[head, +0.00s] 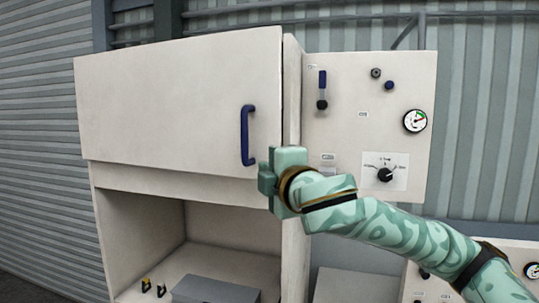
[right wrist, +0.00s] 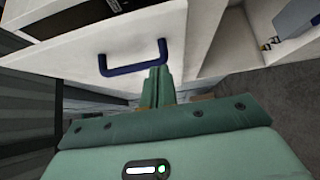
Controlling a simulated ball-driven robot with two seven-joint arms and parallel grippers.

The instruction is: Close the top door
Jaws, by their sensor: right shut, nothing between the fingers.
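The top door (head: 185,105) is a wide off-white panel with a dark blue vertical handle (head: 248,135) near its right edge. A narrow dark gap shows along that edge, so the door looks slightly ajar; the exact angle is hard to tell. My right gripper (head: 267,182) is at the door's lower right corner, just below and right of the handle. In the right wrist view its fingers (right wrist: 158,82) are together and empty, close beside the handle (right wrist: 133,62). I cannot tell whether they touch the door. My left gripper is out of view.
Below the door is an open compartment (head: 140,230) with a grey box (head: 213,290) and small black-and-yellow items (head: 147,285). Right of the door stands a control panel (head: 345,110) with knobs and a gauge (head: 415,121). Corrugated walls stand behind.

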